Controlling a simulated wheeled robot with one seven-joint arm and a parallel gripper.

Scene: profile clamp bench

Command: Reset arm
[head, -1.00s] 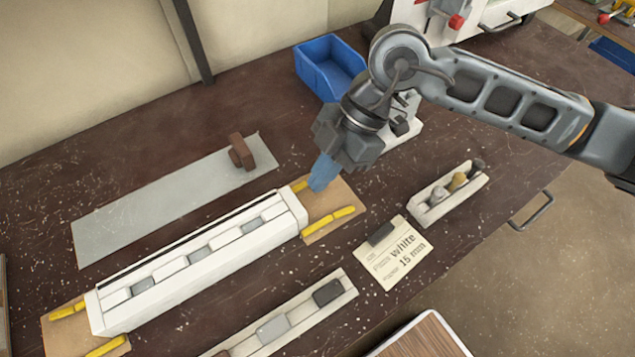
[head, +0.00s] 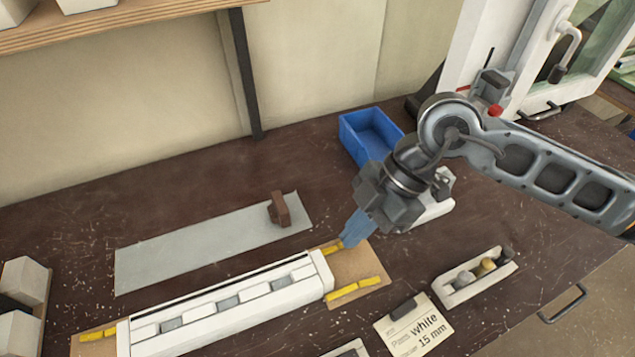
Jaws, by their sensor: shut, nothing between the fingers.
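My gripper (head: 355,230) is shut and empty. Its blue fingers point down over the brown board at the right end of the white profile (head: 230,303). I cannot tell whether the fingertips touch the board or the yellow strip there. The profile lies along the bench with grey and white blocks in a row on its top. Yellow strips (head: 356,289) lie on the brown boards at its ends. My arm reaches in from the right.
A grey sheet (head: 190,250) with a brown block (head: 278,210) lies behind the profile. A blue bin (head: 370,134) stands behind my gripper. A shelf (head: 110,22) overhangs the back left.

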